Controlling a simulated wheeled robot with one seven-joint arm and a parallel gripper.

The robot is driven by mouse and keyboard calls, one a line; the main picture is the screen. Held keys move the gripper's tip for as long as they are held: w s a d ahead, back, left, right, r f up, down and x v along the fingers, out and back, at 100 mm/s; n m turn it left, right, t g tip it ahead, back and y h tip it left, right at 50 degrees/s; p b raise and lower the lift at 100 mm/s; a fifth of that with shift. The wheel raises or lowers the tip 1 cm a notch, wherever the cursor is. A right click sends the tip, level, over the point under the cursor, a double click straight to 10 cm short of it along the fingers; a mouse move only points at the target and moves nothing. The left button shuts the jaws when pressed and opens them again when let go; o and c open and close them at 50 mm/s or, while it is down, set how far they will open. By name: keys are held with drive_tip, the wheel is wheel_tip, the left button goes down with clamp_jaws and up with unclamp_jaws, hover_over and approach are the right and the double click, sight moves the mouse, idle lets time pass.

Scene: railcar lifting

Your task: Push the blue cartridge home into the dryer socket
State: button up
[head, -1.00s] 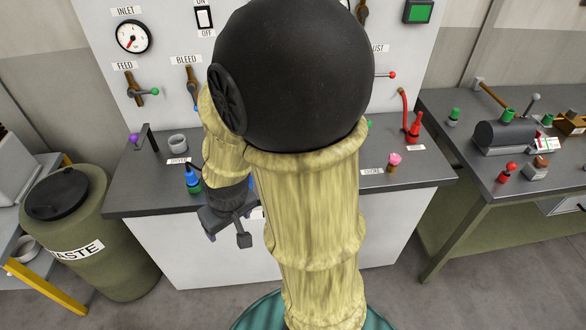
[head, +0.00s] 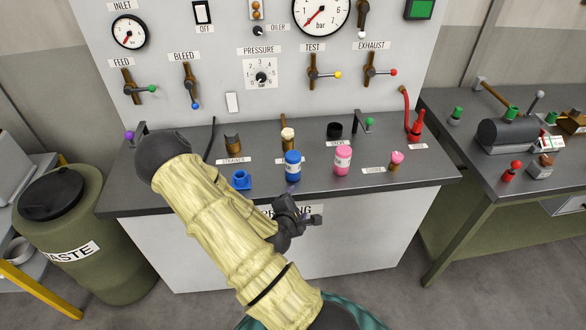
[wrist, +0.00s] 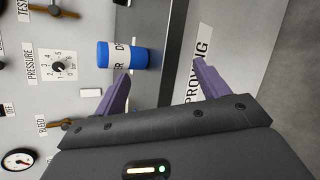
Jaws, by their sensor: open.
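The blue cartridge (head: 293,166), with a white lettered band, stands upright on the grey bench (head: 420,172) near its front edge. It also shows in the wrist view (wrist: 104,55), beyond the tip of the left finger. My gripper (head: 305,217) is in front of the bench edge, below and in front of the cartridge. Its purple fingers (wrist: 162,70) are apart with nothing between them.
A pink cartridge (head: 342,161) stands right of the blue one. A blue ringed block (head: 241,180) sits to its left. The panel behind carries valve handles and a pressure dial (head: 260,77). The waste bin (head: 73,232) is at the left.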

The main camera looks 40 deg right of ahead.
sight(295, 164)
drive_tip(key=r+n+t, duration=0.1)
drive_tip(key=n+t, duration=0.1)
drive_tip(key=n, duration=0.3)
drive_tip(key=r+n+t+b, duration=0.1)
drive_tip(key=n+t, duration=0.2)
drive_tip(key=n, duration=0.2)
drive_tip(key=w+d+n+t, duration=0.1)
drive_tip(key=n+t, duration=0.1)
drive_tip(key=n, duration=0.3)
drive_tip(key=shift+d+r, duration=0.1)
drive_tip(key=shift+r, duration=0.3)
drive_tip(key=b+x, duration=0.1)
drive_tip(key=x, duration=1)
drive_tip(key=shift+w+d+r, duration=0.1)
drive_tip(key=shift+r, duration=0.15)
drive_tip(key=shift+w+d+f, duration=0.1)
drive_tip(key=shift+w+d, duration=0.15)
drive_tip(key=shift+w, duration=0.1)
